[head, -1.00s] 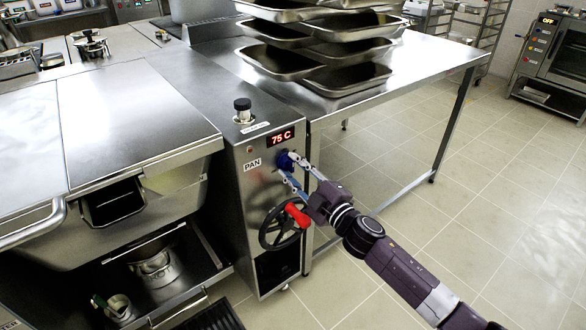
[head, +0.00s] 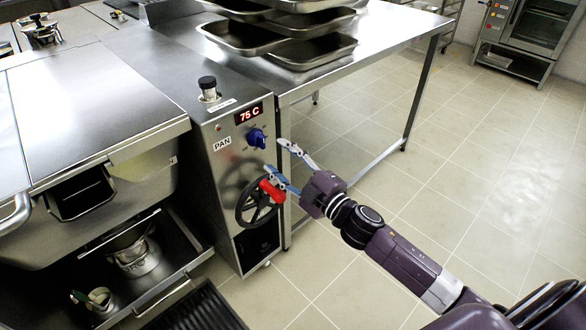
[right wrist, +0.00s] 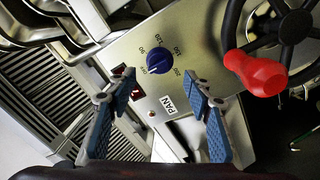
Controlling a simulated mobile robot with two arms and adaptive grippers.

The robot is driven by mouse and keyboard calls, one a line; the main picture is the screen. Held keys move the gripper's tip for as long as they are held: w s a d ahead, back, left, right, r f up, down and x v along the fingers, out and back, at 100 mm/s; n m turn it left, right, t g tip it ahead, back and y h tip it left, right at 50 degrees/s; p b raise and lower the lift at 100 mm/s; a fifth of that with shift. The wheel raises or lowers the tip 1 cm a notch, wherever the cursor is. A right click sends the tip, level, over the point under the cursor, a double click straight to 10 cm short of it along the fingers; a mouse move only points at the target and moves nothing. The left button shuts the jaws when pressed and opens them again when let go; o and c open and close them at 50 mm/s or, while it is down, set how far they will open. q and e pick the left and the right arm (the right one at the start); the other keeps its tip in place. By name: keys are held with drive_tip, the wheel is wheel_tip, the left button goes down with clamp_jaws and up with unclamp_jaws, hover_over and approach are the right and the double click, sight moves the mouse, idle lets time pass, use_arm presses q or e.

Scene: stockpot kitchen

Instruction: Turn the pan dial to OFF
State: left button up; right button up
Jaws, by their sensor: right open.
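The blue pan dial (head: 256,138) sits on the front panel of the steel pan unit, under a red display (head: 248,114) reading 75 C. The PAN label (head: 222,144) is left of the dial. My right gripper (head: 275,157) is open and empty, in front of the panel, to the right of and below the dial. In the wrist view its blue-padded fingers (right wrist: 146,88) are spread wide, with the dial beyond them and apart from them. My left gripper is out of view.
A black handwheel (head: 246,208) with a red handle (head: 272,191) is just below the dial, close to my lower finger. A steel table (head: 385,55) with stacked trays (head: 310,52) stands to the right. The tiled floor (head: 450,160) on the right is clear.

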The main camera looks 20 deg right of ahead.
drive_tip(key=shift+v, duration=2.65)
drive_tip(key=shift+f, duration=0.1)
